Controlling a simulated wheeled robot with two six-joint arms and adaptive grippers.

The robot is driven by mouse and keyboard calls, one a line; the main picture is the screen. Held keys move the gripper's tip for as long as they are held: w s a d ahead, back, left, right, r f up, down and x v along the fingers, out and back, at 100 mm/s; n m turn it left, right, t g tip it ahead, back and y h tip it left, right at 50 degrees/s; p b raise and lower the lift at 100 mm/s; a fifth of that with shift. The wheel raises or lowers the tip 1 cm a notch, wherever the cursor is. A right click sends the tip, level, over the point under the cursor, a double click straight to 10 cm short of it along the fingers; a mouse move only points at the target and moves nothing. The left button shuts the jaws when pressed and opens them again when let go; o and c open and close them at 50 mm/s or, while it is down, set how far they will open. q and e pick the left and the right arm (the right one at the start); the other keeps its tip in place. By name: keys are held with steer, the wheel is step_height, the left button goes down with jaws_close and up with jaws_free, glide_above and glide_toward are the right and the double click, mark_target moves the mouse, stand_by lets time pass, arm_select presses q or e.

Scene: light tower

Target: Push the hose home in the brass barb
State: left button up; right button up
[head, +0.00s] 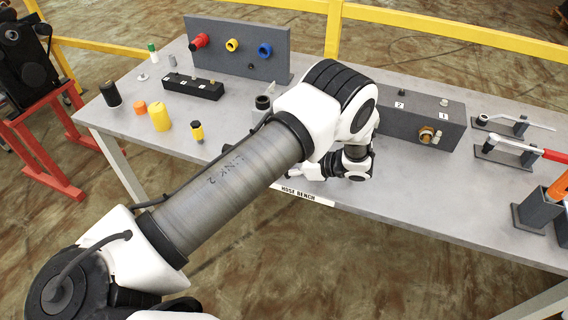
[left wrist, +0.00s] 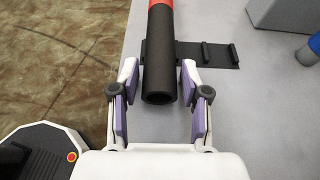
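The brass barb (head: 427,135) sticks out of the front of a dark grey block (head: 390,118) on the right half of the bench in the head view. The hose (left wrist: 159,65) is a thick black tube with a red far part and an open near end, seen in the left wrist view. It lies by a dark cradle plate (left wrist: 208,55). My left gripper (left wrist: 160,78) is open, with one finger on each side of the hose and narrow gaps visible. My right gripper is in neither view.
A grey panel (head: 225,48) with red, yellow and blue fittings stands at the back left. Bottles and a small black block (head: 193,88) stand left. Clamp tools (head: 515,150) and a dark holder (head: 538,212) stand right. The front edge carries a "HOSE BENCH" label (head: 303,195).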

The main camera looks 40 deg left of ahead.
arm_select(q)
steer(key=shift+w+d, duration=0.1)
steer(key=shift+d, duration=0.1)
steer(key=v, duration=0.1)
steer(key=b+v, duration=0.2)
steer(key=shift+d+f, duration=0.2)
steer(key=shift+d, duration=0.1)
steer(key=b+v, duration=0.2)
steer(key=v, duration=0.5)
steer(key=shift+d+r, duration=0.25)
steer(key=shift+r, duration=0.05)
steer(key=shift+d+r, duration=0.2)
steer(key=shift+r, duration=0.05)
steer(key=shift+f, duration=0.1)
